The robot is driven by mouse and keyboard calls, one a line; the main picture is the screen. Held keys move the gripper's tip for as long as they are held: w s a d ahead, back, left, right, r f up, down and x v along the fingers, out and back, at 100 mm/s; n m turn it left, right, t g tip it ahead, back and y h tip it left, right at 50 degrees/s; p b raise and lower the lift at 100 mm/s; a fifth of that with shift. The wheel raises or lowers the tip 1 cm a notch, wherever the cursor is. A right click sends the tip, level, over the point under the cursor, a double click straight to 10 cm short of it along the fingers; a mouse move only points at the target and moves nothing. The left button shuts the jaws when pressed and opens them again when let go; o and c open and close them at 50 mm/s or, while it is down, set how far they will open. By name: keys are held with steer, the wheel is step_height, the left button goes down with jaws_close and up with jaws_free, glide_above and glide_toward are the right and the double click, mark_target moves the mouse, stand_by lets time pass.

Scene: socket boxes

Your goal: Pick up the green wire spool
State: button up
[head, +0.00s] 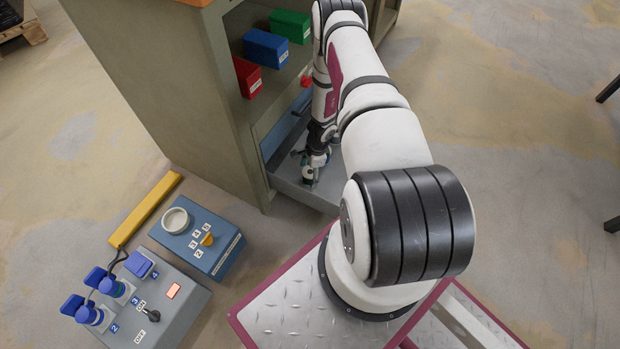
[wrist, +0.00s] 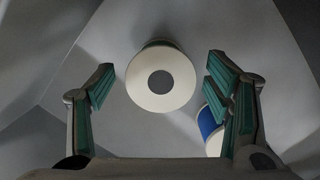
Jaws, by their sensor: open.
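A spool (wrist: 161,78) stands upright in the wrist view, its round white flange and grey centre facing the camera. Its wire is almost fully hidden under the flange, showing only a dark sliver. In the head view a small spool with dark green on it (head: 308,174) stands in the open drawer, just below my gripper (head: 317,158). My gripper, in the wrist view (wrist: 161,70), is open, with one finger on each side of the spool and a gap to both. No contact shows.
A blue spool (wrist: 210,125) lies partly hidden behind the right finger. The drawer (head: 292,183) has walls close around my gripper. Above it, a shelf holds red (head: 247,77), blue (head: 265,47) and green (head: 290,25) boxes. Socket boxes (head: 180,318) stand on the floor at lower left.

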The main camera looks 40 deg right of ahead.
steer(key=shift+f, duration=0.4)
steer(key=shift+r, duration=0.1)
steer(key=c, duration=1.4)
